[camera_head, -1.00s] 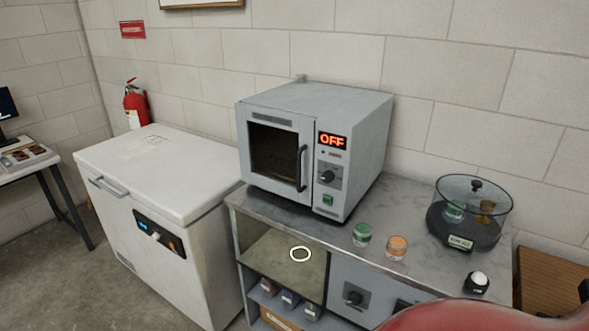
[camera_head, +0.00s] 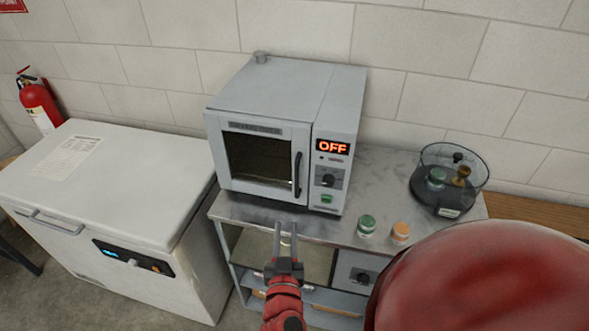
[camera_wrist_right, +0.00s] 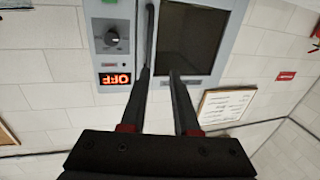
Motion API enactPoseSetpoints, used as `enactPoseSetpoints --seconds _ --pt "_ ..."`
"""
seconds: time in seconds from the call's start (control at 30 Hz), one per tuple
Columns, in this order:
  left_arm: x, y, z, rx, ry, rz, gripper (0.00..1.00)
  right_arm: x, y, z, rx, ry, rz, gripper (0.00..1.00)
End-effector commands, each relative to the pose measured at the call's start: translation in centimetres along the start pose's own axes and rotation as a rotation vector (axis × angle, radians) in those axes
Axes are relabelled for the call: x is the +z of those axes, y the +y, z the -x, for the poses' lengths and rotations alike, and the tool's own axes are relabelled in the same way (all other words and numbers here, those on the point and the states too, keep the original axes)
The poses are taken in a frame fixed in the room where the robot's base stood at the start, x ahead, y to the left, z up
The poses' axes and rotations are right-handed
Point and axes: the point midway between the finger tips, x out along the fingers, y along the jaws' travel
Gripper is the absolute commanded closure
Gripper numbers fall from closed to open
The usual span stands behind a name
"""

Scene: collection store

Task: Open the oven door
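The grey oven (camera_head: 285,130) stands on the metal counter with its door (camera_head: 259,158) shut and its display (camera_head: 332,147) reading OFF. The dark vertical door handle (camera_head: 298,174) is on the door's right side. My right gripper (camera_head: 286,228) is in front of the oven, below the door, open with nothing between its fingers. In the right wrist view, which shows the oven upside down, the open fingers (camera_wrist_right: 160,78) point at the door and handle (camera_wrist_right: 149,35); I cannot tell whether they touch the handle. My left gripper is not in view.
A white chest freezer (camera_head: 110,190) stands left of the counter (camera_head: 380,180). A green-lidded jar (camera_head: 366,225), an orange-lidded jar (camera_head: 400,232) and a round clear container (camera_head: 449,180) are right of the oven. My red arm covers the lower right.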

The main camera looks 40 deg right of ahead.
Motion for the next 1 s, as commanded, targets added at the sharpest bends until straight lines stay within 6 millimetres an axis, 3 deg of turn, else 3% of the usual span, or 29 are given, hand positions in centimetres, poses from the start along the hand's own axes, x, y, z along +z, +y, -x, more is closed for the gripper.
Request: enactPoseSetpoints --seconds 0.1,0.27,0.57,0.73,1.0 --pt "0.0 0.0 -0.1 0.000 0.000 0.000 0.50 -0.3 1.6 -0.3 0.055 -0.009 -0.015 0.70" --pt "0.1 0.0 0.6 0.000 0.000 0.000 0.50 0.1 1.8 -1.5 0.060 -0.016 -0.014 0.70" --pt "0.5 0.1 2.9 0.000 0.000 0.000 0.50 0.0 2.1 -6.0 0.059 0.001 -0.019 0.70" --pt "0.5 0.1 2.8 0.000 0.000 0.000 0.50 -0.4 2.2 -8.8 0.057 0.000 -0.014 0.70" --pt "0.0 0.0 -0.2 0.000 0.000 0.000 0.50 -0.9 2.2 -13.6 0.052 -0.004 -0.010 0.70"
